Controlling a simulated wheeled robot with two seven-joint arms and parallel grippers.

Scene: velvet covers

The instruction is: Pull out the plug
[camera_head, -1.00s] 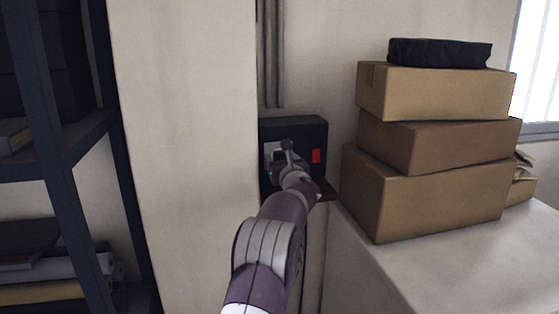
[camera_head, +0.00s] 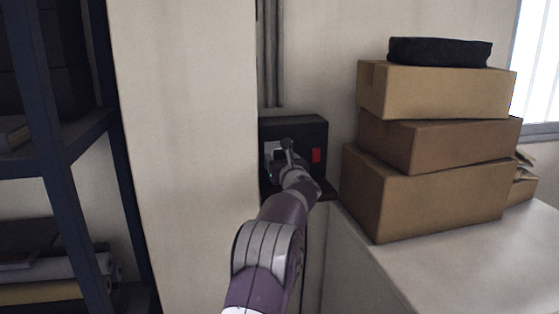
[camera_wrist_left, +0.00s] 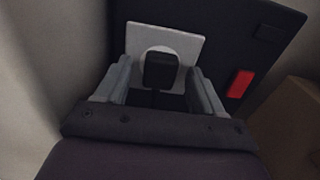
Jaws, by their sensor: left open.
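The black plug (camera_wrist_left: 160,70) sits in a white socket plate (camera_wrist_left: 186,44) in the left wrist view, with a dark cord running down from it. The socket plate is on a black wall box (camera_head: 306,130), and its pale edge shows in the head view (camera_head: 269,150). My left gripper (camera_wrist_left: 160,84) is open, one grey finger on each side of the plug, with gaps between fingers and plug. In the head view my left gripper (camera_head: 282,152) is at the box front and its wrist hides the plug. My right gripper is not in view.
A red switch (camera_head: 316,155) is on the box, right of the socket. Stacked cardboard boxes (camera_head: 430,195) stand close by on a pale surface (camera_head: 450,265) at the right. A pale pillar (camera_head: 185,150) and a dark shelf rack (camera_head: 50,130) are at the left.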

